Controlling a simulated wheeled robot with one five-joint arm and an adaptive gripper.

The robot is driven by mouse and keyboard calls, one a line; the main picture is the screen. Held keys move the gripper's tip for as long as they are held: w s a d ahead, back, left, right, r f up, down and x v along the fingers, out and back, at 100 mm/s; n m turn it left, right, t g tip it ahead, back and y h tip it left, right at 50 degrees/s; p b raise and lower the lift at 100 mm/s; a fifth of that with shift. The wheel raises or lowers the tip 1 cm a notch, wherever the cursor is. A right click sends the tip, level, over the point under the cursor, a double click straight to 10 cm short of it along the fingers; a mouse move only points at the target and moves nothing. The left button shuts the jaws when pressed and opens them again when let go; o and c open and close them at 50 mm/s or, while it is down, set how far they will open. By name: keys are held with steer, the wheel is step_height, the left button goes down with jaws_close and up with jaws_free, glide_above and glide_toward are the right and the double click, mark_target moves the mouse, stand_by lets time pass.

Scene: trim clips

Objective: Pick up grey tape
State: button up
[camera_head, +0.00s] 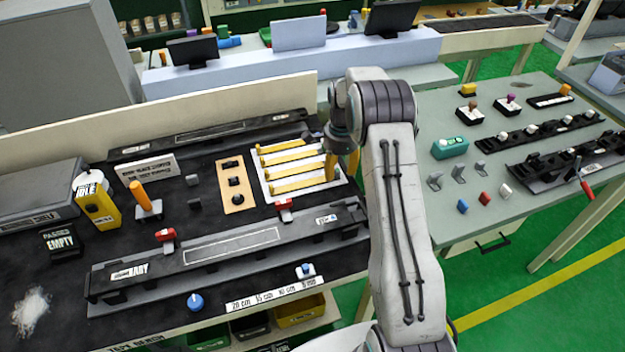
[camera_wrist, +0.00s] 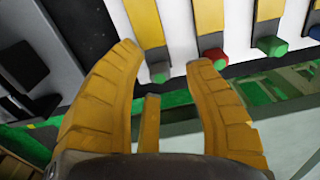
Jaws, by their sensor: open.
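Several yellow strips lie side by side in a white tray (camera_head: 262,187) on the dark bench. I cannot tell the height gap. In the head view my gripper (camera_head: 341,166) is over the tray's right end, partly hidden by my arm. The strips' coloured ends are hidden there.
Beside the grey-ended strip are strips with a red end (camera_wrist: 215,59) and a green end (camera_wrist: 271,46). A wooden block with black knobs (camera_head: 236,184) stands left of the tray. A long black fixture (camera_head: 230,243) lies in front. A green-grey table (camera_head: 520,215) stands at right.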

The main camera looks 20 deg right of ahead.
steer(key=shift+f, duration=0.7)
steer(key=shift+r, duration=0.1)
jaws_close()
